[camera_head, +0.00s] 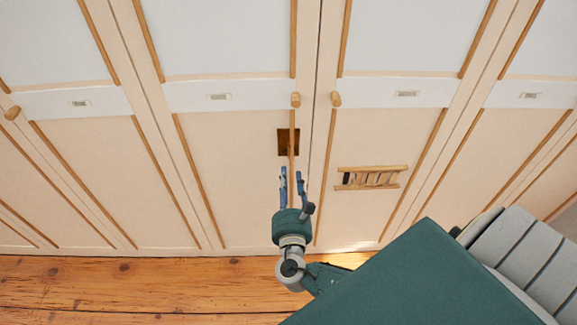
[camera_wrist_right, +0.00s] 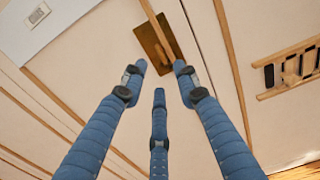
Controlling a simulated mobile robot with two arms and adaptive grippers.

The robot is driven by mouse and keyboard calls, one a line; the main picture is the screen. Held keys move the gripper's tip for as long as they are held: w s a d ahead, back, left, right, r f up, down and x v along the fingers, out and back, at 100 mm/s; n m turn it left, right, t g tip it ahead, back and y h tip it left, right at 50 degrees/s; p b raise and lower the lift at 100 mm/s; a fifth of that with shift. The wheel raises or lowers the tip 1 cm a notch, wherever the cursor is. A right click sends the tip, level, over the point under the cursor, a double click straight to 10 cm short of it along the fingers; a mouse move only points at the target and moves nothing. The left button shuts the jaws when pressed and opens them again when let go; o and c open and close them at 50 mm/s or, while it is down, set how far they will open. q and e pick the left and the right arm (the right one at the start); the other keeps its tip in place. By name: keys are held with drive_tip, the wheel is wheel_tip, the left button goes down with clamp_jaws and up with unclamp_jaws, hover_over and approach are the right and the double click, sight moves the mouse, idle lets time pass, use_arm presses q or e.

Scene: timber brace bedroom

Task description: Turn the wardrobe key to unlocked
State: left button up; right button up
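The wardrobe (camera_head: 240,180) fills the head view with pale doors and wooden strips. A brown lock plate (camera_head: 283,143) sits on a middle door, and a thin wooden strip crosses it. The plate also shows in the right wrist view (camera_wrist_right: 148,43), just beyond the fingertips. I cannot make out the key itself. My right gripper (camera_head: 291,174) has blue fingers and points up at the plate from just below it in the picture. In the right wrist view its fingers (camera_wrist_right: 160,70) are spread with nothing between them. My left gripper is not in view.
Two round wooden knobs (camera_head: 295,99) (camera_head: 336,99) sit above the plate. A wooden rack-like fitting (camera_head: 372,178) is on the door to the right, near my right gripper. The plank floor (camera_head: 120,285) in front of the wardrobe is clear at left.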

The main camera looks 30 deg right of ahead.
drive_tip(key=v, duration=0.4)
drive_tip(key=shift+w, duration=0.1)
idle(0.3)
drive_tip(key=s+d+f+m+g+y, duration=0.1)
drive_tip(key=s+f+m+g, duration=0.25)
drive_tip(key=f, duration=0.65)
drive_tip(key=s+d+f+m+g+y, duration=0.15)
drive_tip(key=s+f, duration=0.25)
drive_tip(key=f, duration=0.5)
drive_tip(key=s+f+m+g+y, duration=0.1)
drive_tip(key=s+f+m+g, duration=0.25)
drive_tip(key=f, duration=0.65)
drive_tip(key=s+a+f+m+g+y, duration=0.2)
drive_tip(key=s+f+m, duration=0.4)
drive_tip(key=s, duration=0.4)
drive_tip(key=s+a+f+m+g+y, duration=0.1)
drive_tip(key=s+a+f+m, duration=0.3)
drive_tip(key=s, duration=0.6)
drive_tip(key=s+a+f+m+g+y, duration=0.2)
drive_tip(key=s+a+f+m+g, duration=0.1)
drive_tip(key=s+f+m, duration=0.5)
drive_tip(key=shift+s+f+m+y+b, duration=0.25)
drive_tip(key=shift+s+m+y+b, duration=0.15)
drive_tip(key=shift+s, duration=0.55)
drive_tip(key=shift+a, duration=0.1)
